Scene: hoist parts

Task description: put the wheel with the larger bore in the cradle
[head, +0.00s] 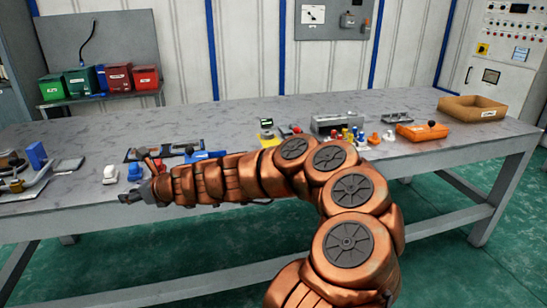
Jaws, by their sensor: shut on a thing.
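My gripper (134,197) is at the left end of my copper-coloured arm, low over the front left part of the grey table (235,119). It is shut on a small dark thing at its tips, too small and dark here to tell whether it is a wheel. No bore can be made out on any part. I cannot tell for sure which thing is the cradle. A small white part (110,174) and a small blue and white part (135,171) stand just behind the gripper. My arm hides part of the table's front.
A grey fixture with a blue block (37,155) stands at the far left. Several small coloured parts, an orange bin (420,132) and a tan box (471,107) stand to the right. The table's back left is clear.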

